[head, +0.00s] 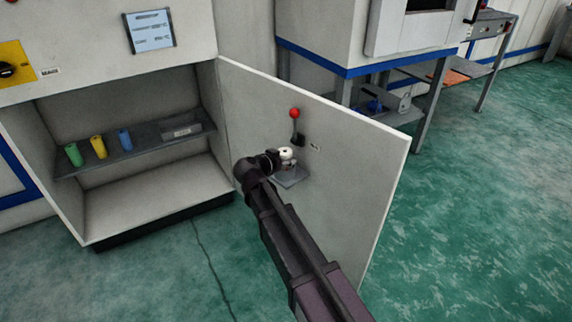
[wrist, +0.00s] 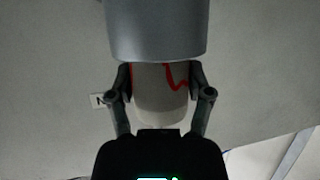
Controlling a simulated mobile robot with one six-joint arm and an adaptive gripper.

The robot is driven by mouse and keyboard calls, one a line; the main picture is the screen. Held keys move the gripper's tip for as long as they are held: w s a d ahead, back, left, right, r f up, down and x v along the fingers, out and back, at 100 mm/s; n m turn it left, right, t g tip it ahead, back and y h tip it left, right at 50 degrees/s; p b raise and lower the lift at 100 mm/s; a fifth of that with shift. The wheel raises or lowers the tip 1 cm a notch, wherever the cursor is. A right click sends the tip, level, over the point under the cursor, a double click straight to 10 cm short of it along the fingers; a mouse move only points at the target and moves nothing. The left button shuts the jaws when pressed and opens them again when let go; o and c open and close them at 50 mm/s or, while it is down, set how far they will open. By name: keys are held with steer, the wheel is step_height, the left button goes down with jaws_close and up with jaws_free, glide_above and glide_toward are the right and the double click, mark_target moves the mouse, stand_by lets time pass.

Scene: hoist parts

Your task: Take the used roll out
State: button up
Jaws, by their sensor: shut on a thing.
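The used roll (wrist: 160,95) is whitish with a red line on its side. It sits between the fingers of my gripper (wrist: 161,92), which is shut on it in the wrist view. A wide grey cylinder (wrist: 157,30) covers its upper end there; I cannot tell whether they touch. In the head view my gripper (head: 277,160) is at the inner face of the open cabinet door, at a small white-topped part (head: 287,153) above a grey bracket (head: 290,177). My arm partly hides the bracket and the roll.
A lever with a red knob (head: 294,113) stands on the door (head: 350,150) just above my gripper. Inside the cabinet, a shelf (head: 140,147) carries a green roll (head: 73,154), a yellow roll (head: 98,147), a blue roll (head: 125,139) and a grey tray (head: 181,131). The floor to the right is clear.

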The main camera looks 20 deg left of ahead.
steer(key=shift+r, duration=0.15)
steer(key=shift+s+a+r+p, duration=0.1)
steer(key=shift+s+r+p, duration=0.1)
steer(key=shift+r+p, duration=0.3)
step_height(320, 180, up, 6)
steer(key=p, duration=0.6)
steer(key=s+a, duration=0.4)
steer(key=s, duration=0.4)
steer(key=s+a, duration=0.5)
steer(key=s, duration=0.4)
steer(key=shift+s+f, duration=0.15)
steer(key=shift+s, duration=0.05)
steer(key=shift+s, duration=0.1)
